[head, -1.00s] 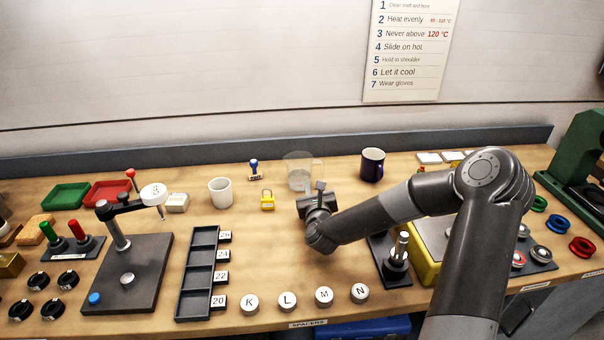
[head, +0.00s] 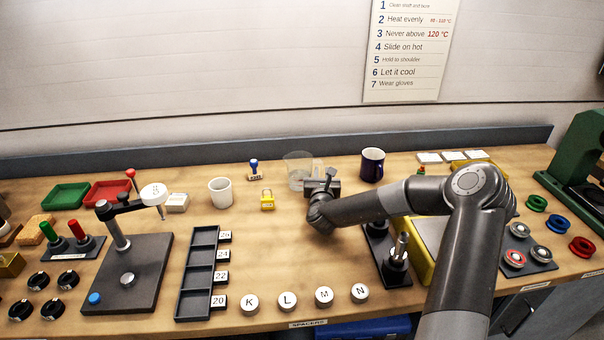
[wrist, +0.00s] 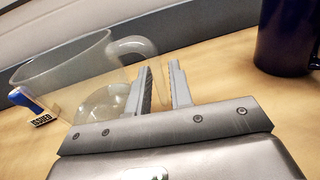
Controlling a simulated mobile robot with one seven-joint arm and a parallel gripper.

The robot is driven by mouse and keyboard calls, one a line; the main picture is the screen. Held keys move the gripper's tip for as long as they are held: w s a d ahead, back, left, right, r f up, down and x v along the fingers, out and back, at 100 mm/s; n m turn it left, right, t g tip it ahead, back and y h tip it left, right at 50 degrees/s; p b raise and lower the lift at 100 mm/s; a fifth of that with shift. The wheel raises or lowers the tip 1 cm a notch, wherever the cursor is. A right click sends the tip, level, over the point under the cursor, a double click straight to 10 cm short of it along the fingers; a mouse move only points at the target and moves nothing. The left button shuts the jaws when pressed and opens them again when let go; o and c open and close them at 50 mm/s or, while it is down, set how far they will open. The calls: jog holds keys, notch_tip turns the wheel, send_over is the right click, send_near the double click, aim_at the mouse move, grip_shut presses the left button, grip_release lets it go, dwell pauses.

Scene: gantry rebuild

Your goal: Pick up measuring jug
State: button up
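The measuring jug (head: 297,172) is clear and stands upright at the back middle of the bench. In the wrist view the jug (wrist: 62,82) fills the left side, with its handle (wrist: 131,45) toward my gripper. My gripper (head: 328,180) is just right of and in front of the jug in the head view. In the wrist view my gripper (wrist: 161,67) is open, its fingers apart. The handle's outer part reaches down to the gap between the fingers. Whether the fingers touch it, I cannot tell. The jug's lower part is partly hidden by the gripper body.
A dark blue mug (head: 372,165) stands close to the right of the jug. A white cup (head: 220,192), a yellow padlock (head: 267,200) and a blue-handled stamp (head: 254,169) are to its left. Bench in front of the jug is mostly clear.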

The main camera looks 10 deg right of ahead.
jog(key=shift+c, duration=0.3)
grip_shut()
dwell(0.5)
